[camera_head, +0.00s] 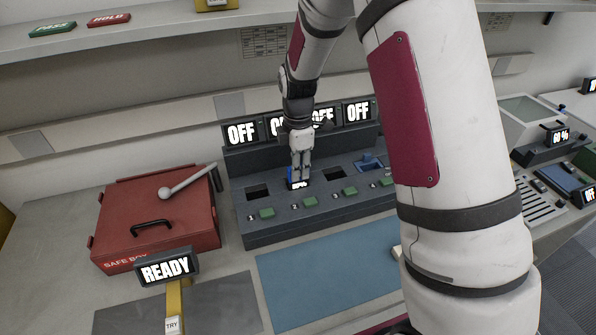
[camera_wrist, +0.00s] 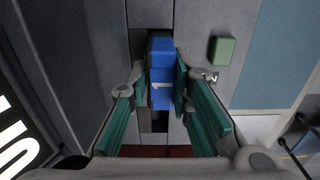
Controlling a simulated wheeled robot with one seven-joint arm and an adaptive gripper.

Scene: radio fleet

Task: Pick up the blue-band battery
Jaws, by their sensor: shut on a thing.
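The blue-band battery (camera_wrist: 161,62) shows in the wrist view as a blue block with a pale mark, between my gripper's green-padded fingers. My gripper (camera_wrist: 161,84) is shut on it. In the head view my gripper (camera_head: 300,168) points down at the second slot from the left of the dark charging rack (camera_head: 262,226). Only a small blue and dark part of the battery (camera_head: 292,177) shows there below the fingers. I cannot tell whether it is seated in the slot or lifted a little.
OFF displays (camera_head: 241,132) line the rack's back, and green buttons (camera_head: 267,213) its front. A blue piece (camera_head: 369,162) sits at the rack's right slot. A red safe box (camera_head: 150,215) and a READY sign (camera_head: 166,268) stand left. The blue mat (camera_head: 325,280) in front is clear.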

